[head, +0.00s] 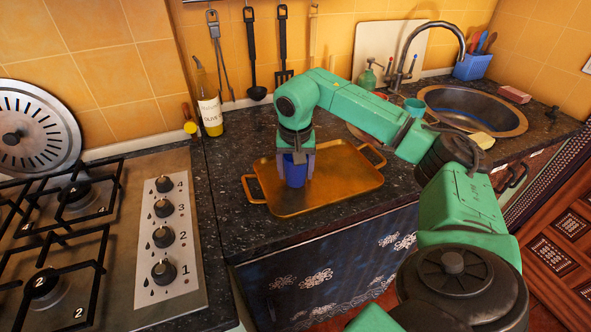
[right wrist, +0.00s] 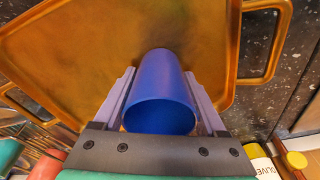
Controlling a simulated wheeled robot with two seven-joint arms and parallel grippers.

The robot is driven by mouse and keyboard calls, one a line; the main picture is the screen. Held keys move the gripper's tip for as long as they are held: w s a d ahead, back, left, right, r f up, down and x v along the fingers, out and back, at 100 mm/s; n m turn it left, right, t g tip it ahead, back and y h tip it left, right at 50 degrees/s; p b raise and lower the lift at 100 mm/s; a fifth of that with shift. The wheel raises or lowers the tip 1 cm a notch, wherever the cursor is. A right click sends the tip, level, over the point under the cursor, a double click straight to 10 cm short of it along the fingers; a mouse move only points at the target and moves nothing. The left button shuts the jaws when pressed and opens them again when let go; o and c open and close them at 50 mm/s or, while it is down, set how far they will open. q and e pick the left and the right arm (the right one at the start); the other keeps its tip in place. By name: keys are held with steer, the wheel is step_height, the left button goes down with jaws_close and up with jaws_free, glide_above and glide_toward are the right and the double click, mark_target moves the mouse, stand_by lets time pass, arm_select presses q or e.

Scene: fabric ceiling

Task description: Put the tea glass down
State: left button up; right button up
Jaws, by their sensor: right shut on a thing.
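The tea glass (head: 294,172) is a plain blue cup. It is upright at the left part of a golden tray (head: 335,193) with two handles. My right gripper (head: 296,170) comes from above and is shut on the glass, one finger on each side. The right wrist view shows the blue glass (right wrist: 160,95) between both fingers of my right gripper (right wrist: 160,88), with the tray (right wrist: 60,50) behind it. The glass's base is at or just above the tray surface; I cannot tell whether it touches. My left gripper is not in view.
The tray lies on a dark speckled counter (head: 232,160). A gas stove (head: 120,250) is at the left, an oil bottle (head: 209,108) behind. The tray's right half is bare.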

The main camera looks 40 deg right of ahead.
mark_target(296, 184)
steer(key=o, duration=1.5)
steer(key=r, duration=0.4)
steer(key=s+r+p, duration=0.1)
steer(key=r, duration=0.3)
steer(key=a+r, duration=0.1)
steer(key=r, duration=0.3)
steer(key=shift+s+a, duration=0.1)
steer(key=shift+s, duration=0.15)
